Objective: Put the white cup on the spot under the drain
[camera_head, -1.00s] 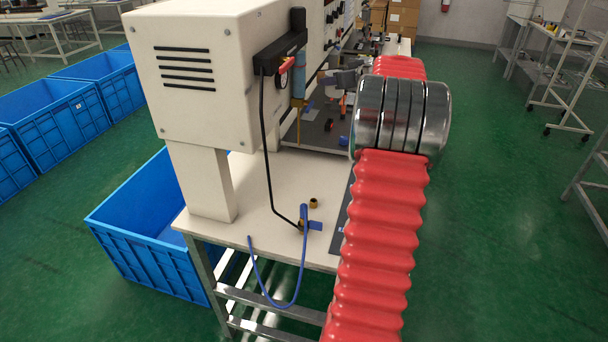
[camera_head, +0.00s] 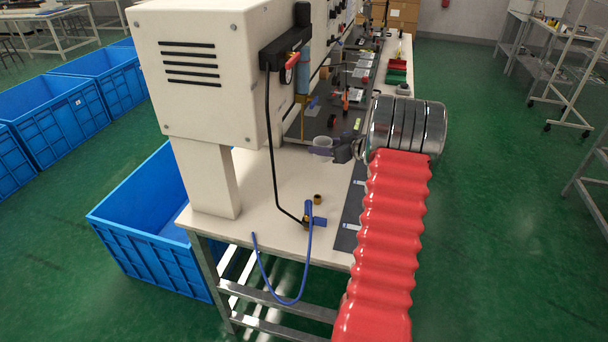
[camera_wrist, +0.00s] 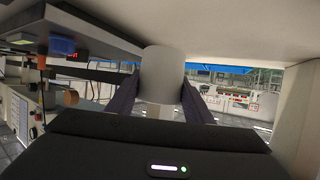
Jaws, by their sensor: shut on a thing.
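The white cup (camera_wrist: 163,72) is between the two dark fingers of my gripper (camera_wrist: 160,92) in the wrist view, and they are shut on it. In the head view the cup (camera_head: 321,143) shows small at the tip of my gripper (camera_head: 336,148), over the bench, to the right of the cream machine. A blue cylinder (camera_head: 304,78) with a narrower lower end hangs on the machine's right side, above and left of the cup. I cannot tell for sure which part is the drain. I cannot make out a marked spot under it.
The cream machine (camera_head: 203,75) stands on the white bench (camera_head: 262,190). A brass and blue valve (camera_head: 313,220) with a blue hose and a brass fitting (camera_head: 318,199) sit near the front edge. A dark mat (camera_head: 348,220) and small items lie along the right.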

